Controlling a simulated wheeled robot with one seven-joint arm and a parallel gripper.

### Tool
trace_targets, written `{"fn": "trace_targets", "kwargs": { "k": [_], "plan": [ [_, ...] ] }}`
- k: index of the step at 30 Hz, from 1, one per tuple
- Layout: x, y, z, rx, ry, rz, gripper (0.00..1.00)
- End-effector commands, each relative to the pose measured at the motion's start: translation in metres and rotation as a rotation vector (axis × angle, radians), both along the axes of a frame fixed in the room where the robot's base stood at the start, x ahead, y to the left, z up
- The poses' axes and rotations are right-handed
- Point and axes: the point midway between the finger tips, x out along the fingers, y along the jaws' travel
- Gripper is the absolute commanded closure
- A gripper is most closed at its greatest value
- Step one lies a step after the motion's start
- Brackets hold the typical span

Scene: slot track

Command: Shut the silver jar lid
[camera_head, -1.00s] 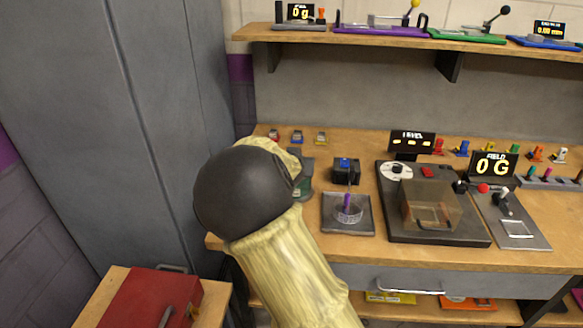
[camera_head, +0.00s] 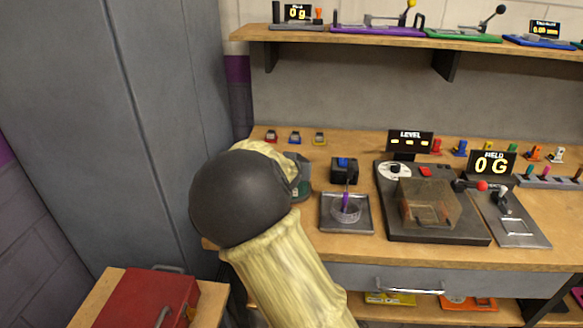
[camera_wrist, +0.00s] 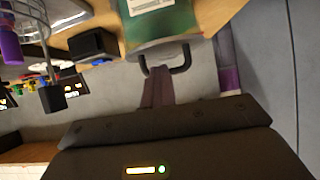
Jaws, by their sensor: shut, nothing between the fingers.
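I cannot make out a silver jar lid for certain in either view. In the wrist view a green box-like device (camera_wrist: 160,22) with a grey edge and a dark loop handle (camera_wrist: 183,62) is close in front of my gripper (camera_wrist: 158,74). The fingers look shut and empty, pointing toward the handle; whether they touch it I cannot tell. In the head view my dark rounded arm joint and pale sleeve hide the gripper and most of the green device (camera_head: 301,190).
A metal tray (camera_head: 328,225) with a round wire dish and a purple stick stands right of the green device. Further right is a dark base (camera_head: 398,236) under a clear brown cover. A red box (camera_head: 140,298) sits low left. A grey cabinet (camera_head: 150,130) stands close left.

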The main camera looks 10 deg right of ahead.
Motion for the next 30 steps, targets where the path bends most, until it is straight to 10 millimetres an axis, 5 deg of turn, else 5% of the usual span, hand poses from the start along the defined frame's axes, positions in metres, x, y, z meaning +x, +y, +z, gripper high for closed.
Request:
{"fn": "trace_targets", "kwargs": {
  "k": [4, 11, 24, 30],
  "plan": [
    [-0.005, -0.002, 0.005, -0.005, 0.018, -0.006, 1.0],
    [-0.01, -0.006, 0.044, -0.001, -0.002, -0.011, 1.0],
    [-0.078, 0.009, -0.001, 0.0, -0.006, -0.012, 1.0],
    [-0.092, 0.014, -0.009, 0.0, -0.008, -0.009, 1.0]
  ]
}}
